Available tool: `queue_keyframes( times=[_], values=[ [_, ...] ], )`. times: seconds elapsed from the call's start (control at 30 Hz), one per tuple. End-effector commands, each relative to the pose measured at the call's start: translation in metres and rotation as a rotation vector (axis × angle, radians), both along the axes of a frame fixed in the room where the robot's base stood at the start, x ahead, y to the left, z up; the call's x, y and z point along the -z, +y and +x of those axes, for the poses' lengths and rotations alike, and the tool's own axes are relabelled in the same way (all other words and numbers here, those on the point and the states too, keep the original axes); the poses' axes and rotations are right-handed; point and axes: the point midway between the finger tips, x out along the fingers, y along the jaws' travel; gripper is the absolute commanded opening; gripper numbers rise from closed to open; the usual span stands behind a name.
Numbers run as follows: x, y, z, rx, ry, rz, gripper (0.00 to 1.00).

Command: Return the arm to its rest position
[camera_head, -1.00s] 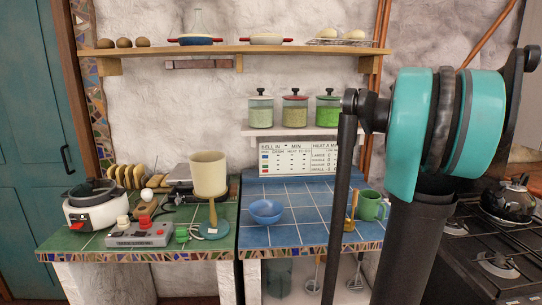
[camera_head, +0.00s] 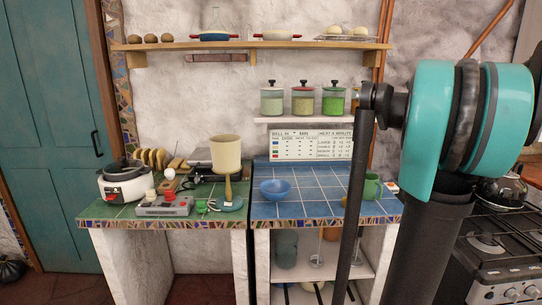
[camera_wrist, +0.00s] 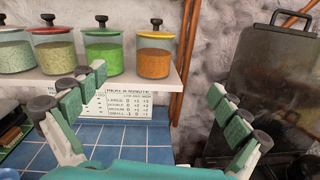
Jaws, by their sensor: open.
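My gripper (camera_wrist: 160,120) shows in the wrist view with its two teal-padded fingers spread wide apart. Nothing is between them. It faces the jar shelf (camera_wrist: 60,88) and the printed sign (camera_wrist: 135,104) above the blue tiled counter (camera_wrist: 115,139). In the head view, my teal and black arm fills the right side and covers part of the blue counter (camera_head: 310,209) and the stove. The gripper's fingers are not visible in the head view.
Lidded jars (camera_head: 303,99) stand on the small shelf. A blue bowl (camera_head: 275,189) and a green mug (camera_head: 372,187) stand on the blue counter. The green counter (camera_head: 112,213) holds a white cooker (camera_head: 125,183) and a cream cup on a stand (camera_head: 226,153). A stove (camera_head: 492,250) is at right.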

Motion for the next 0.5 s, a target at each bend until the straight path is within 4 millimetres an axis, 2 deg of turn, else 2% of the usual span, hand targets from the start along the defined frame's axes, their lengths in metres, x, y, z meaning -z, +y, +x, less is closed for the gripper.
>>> queue_keyframes(
  times=[0.27, 0.37, 0.5],
  values=[
    [0.015, 0.006, -0.013, 0.106, -0.064, 0.292, 1.00],
    [0.028, 0.008, -0.022, 0.161, -0.092, 0.456, 1.00],
    [0.061, 0.012, -0.043, 0.259, -0.132, 0.750, 1.00]
  ],
)
